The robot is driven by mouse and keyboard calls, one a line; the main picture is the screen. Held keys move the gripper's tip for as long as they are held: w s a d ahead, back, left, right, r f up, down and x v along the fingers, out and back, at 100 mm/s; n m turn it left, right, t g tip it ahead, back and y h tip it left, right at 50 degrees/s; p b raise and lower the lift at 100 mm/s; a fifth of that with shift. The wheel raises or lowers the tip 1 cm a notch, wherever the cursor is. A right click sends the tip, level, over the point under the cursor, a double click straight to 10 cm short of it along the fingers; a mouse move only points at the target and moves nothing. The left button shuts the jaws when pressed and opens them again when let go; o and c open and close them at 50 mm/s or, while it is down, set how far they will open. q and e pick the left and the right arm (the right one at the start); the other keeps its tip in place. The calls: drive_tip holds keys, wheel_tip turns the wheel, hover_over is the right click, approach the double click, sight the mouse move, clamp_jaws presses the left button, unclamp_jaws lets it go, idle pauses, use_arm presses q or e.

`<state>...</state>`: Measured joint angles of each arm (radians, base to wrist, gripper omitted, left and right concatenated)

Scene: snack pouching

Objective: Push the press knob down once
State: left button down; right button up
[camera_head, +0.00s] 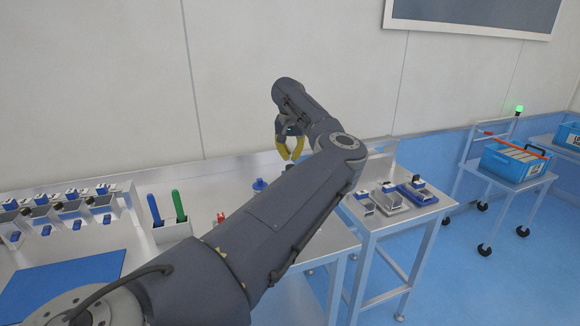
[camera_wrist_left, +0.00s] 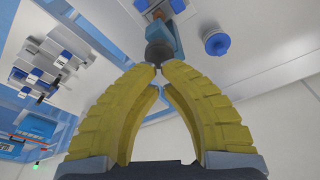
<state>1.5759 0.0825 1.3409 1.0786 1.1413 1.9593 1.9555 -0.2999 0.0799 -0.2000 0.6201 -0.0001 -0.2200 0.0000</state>
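My left gripper (camera_head: 289,156) has yellow fingers and points down over the work table, beyond my arm. In the left wrist view its fingertips (camera_wrist_left: 158,67) come together with nothing visible between them. A dark round knob (camera_wrist_left: 158,52) on a blue press body (camera_wrist_left: 167,30) lies just past the fingertips. Whether the tips touch the knob I cannot tell. In the head view my arm hides most of the press. My right gripper is in neither view.
A blue round piece (camera_head: 259,184) stands beside the press on the table; it also shows in the wrist view (camera_wrist_left: 215,41). A holder (camera_head: 172,232) has blue and green sticks. A side table (camera_head: 392,222) carries several small devices. A cart bears a blue crate (camera_head: 512,163).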

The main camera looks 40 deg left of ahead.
sight(291, 165)
use_arm(q)
drive_tip(key=shift+f, duration=2.45)
drive_tip(key=shift+r, duration=3.55)
drive_tip(key=shift+a, duration=0.1)
